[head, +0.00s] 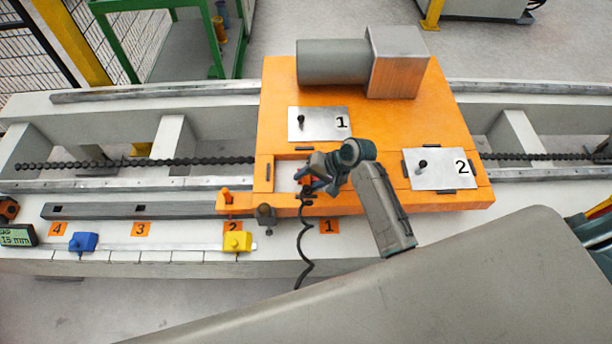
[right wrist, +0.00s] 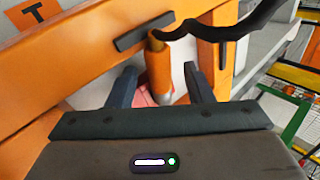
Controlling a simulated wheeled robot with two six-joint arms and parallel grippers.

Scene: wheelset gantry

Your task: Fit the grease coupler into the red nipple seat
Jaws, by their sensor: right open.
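The grease coupler (right wrist: 160,70) is an orange cylinder with a black hose (right wrist: 235,25) at its top; in the right wrist view it stands between my two fingers. A reddish patch (right wrist: 144,98) shows beside its lower end, possibly the red nipple seat. I cannot tell whether the coupler is seated in it. My right gripper (right wrist: 160,88) is open around the coupler, with gaps on both sides. In the head view my right gripper (head: 306,180) is over the recess of the orange carriage, covering most of the coupler. My left gripper is not in view.
The orange carriage (head: 285,120) carries a grey motor (head: 332,62) and plates marked 1 (head: 318,124) and 2 (head: 440,170). A coiled hose (head: 302,245) hangs over the front. Blue (head: 82,242) and yellow (head: 237,241) blocks sit on the front ledge.

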